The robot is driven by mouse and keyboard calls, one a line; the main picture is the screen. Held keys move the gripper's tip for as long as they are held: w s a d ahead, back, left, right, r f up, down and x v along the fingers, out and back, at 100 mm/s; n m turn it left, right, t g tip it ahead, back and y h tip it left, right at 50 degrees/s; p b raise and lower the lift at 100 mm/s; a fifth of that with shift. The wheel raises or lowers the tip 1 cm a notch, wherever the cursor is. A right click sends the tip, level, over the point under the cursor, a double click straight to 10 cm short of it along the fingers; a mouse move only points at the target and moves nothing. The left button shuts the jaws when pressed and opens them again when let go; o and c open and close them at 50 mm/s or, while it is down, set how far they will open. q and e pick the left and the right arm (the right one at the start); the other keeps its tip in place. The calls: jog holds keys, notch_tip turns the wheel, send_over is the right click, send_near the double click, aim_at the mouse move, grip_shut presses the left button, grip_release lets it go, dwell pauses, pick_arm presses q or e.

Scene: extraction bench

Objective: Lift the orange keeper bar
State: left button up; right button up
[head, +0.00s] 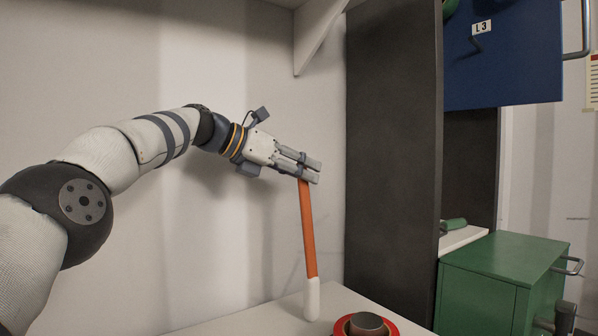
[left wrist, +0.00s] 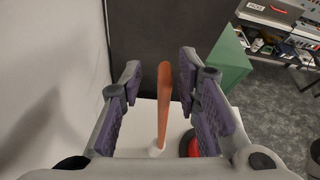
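The orange keeper bar (head: 308,230) stands nearly upright, leaning slightly, with a white lower end (head: 312,298) at the pale bench. My left gripper (head: 312,170) reaches in from the left, with its fingers at the bar's top end. In the left wrist view the bar (left wrist: 164,100) shows between the spread fingers of my left gripper (left wrist: 160,80), with a gap on each side. The gripper is open and holds nothing. The top of the bar is partly hidden by the fingers in the head view. My right gripper is not in view.
A red ring with a grey round top (head: 366,325) sits on the bench (head: 250,322), right of the bar's foot. A dark upright panel (head: 395,150) stands behind and right. A green cabinet (head: 485,290) and a blue box (head: 505,60) are farther right. A pale wall is behind.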

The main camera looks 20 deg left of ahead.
pick_arm(q)
jog(key=v, duration=1.2)
jog(key=shift+w, duration=0.1)
